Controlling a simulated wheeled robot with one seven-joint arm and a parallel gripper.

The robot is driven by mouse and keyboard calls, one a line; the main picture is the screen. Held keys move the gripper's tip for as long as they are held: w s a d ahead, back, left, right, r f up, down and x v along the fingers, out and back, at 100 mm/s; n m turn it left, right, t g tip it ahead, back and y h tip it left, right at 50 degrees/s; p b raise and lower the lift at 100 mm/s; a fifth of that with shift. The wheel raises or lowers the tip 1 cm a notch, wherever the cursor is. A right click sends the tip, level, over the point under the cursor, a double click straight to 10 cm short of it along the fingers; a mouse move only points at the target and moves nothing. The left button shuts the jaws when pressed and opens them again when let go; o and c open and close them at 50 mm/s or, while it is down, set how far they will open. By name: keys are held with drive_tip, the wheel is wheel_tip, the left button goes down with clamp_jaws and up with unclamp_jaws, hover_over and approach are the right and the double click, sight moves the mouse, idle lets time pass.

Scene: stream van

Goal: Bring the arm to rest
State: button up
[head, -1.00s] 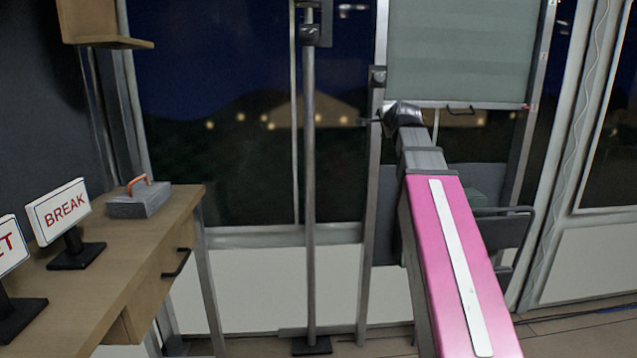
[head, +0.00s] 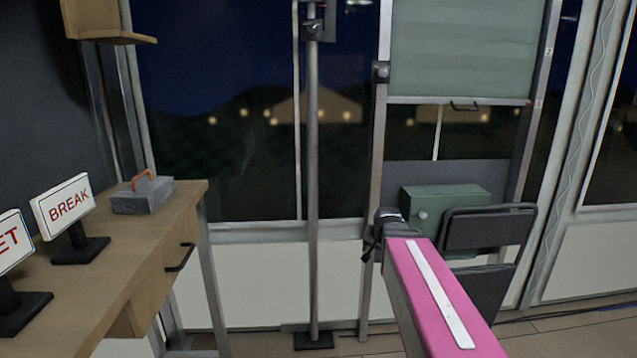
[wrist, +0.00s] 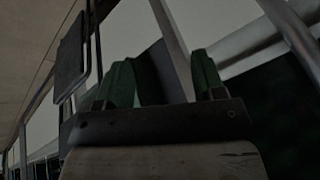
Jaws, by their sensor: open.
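My arm shows in the head view as a pink link with a white strip, reaching forward at lower right. My gripper is mostly hidden behind the arm's far end in the head view. In the dark wrist view my gripper (wrist: 163,78) shows two greenish fingers standing apart, with nothing seen between them. The arm's end is in front of the window wall, just left of a green box (head: 462,200) and a dark chair (head: 490,229).
At left, a wooden desk (head: 150,235) bears a BREAK sign (head: 64,205), another partly cut-off sign (head: 12,243) and a grey block with an orange handle (head: 143,197). A metal pole (head: 313,170) stands mid-view.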

drive_tip(key=s+f+n+g, duration=0.4)
drive_tip(key=s+f+g, duration=0.1)
drive_tip(key=s+f, duration=0.8)
wheel_tip(320, 180, down, 2)
drive_tip(key=shift+s+a+f+n+h, duration=0.1)
drive_tip(key=shift+s+a+n+h, duration=0.2)
drive_tip(key=shift+n+h, duration=0.1)
